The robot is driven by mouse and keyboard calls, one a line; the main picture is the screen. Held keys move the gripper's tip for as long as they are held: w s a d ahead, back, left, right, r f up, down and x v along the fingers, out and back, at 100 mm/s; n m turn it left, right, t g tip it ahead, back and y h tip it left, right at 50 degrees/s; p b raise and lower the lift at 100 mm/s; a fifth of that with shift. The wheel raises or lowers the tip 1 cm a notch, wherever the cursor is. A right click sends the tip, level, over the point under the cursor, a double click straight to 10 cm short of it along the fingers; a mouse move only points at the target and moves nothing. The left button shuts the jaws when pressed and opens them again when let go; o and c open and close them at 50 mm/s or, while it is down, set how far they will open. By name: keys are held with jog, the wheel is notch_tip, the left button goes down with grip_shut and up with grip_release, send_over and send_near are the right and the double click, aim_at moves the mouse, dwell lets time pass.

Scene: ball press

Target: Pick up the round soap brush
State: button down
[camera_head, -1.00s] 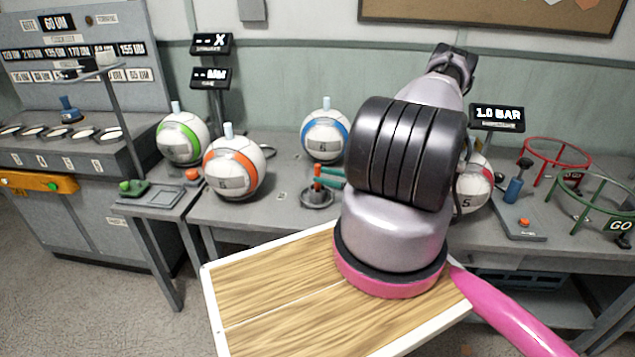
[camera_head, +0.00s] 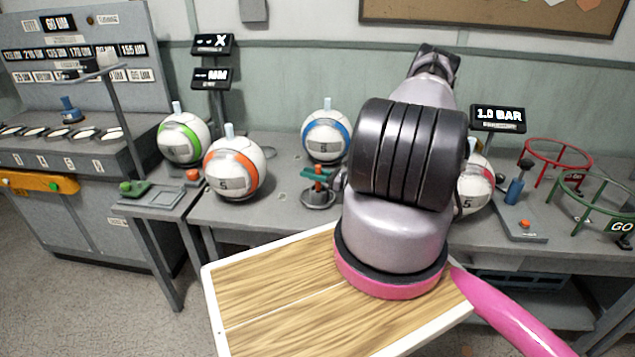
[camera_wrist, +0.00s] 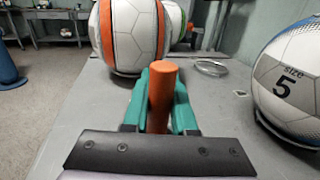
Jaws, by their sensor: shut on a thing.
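The round soap brush has an orange upright handle (camera_wrist: 162,92), which stands between my teal fingertips in the wrist view. My gripper (camera_wrist: 160,105) is shut on this handle. In the head view the gripper (camera_head: 317,174) reaches the brush from the right, and the orange handle (camera_head: 318,186) shows above and below the teal fingers. A round grey base (camera_head: 319,200) is under the handle at the bench. I cannot tell whether the brush and this base are apart. The brush's lower end is hidden in the wrist view.
An orange-striped ball (camera_head: 236,168), a green-striped ball (camera_head: 183,138) and a blue-striped ball (camera_head: 325,136) stand on the grey bench nearby. A pump (camera_head: 518,190) and ring gauges (camera_head: 590,200) are on the right. A wood-topped board (camera_head: 275,300) lies in front.

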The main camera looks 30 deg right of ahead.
notch_tip(320, 180, up, 10)
dwell(0.6)
dwell(0.7)
notch_tip(320, 180, down, 8)
jog(key=shift+f, duration=0.2)
dwell(1.3)
dwell(0.4)
